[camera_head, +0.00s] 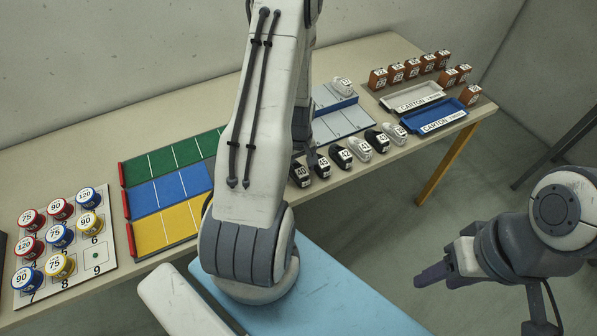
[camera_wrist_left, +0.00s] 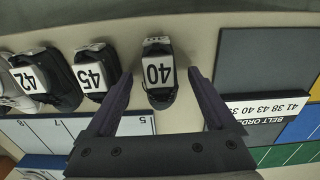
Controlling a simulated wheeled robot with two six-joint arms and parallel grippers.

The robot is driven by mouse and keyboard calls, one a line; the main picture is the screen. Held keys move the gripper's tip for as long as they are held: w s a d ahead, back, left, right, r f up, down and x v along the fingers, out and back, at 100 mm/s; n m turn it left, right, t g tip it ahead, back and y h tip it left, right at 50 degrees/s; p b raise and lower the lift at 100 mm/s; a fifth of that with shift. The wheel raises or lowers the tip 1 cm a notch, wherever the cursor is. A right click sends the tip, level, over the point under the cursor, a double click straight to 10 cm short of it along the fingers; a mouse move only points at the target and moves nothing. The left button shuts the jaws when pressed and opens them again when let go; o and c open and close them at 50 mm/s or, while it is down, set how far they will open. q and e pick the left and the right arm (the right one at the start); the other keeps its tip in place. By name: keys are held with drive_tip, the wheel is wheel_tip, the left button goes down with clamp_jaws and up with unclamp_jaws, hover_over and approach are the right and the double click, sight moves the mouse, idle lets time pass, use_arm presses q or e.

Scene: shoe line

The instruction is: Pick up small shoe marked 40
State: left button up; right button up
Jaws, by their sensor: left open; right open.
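The small black shoe marked 40 (camera_head: 300,174) stands near the front edge of the table, at the left end of a row of shoes. In the left wrist view the shoe marked 40 (camera_wrist_left: 158,75) sits between the two fingers of my left gripper (camera_wrist_left: 160,88). The fingers are open, with a gap on each side of the shoe. In the head view my left arm hides this gripper. My right gripper (camera_head: 432,276) is off the table at the lower right, away from the shoes, open and empty.
The black shoe marked 45 (camera_wrist_left: 92,72) stands close beside the left finger. Shoe 42 (camera_wrist_left: 45,78) is further left. A blue carton tray (camera_head: 434,115) and a white one (camera_head: 412,97) lie at the right. A coloured board (camera_head: 170,190) lies at the left.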

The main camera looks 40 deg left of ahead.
use_arm(q)
clamp_jaws()
drive_tip(key=shift+r, duration=0.1)
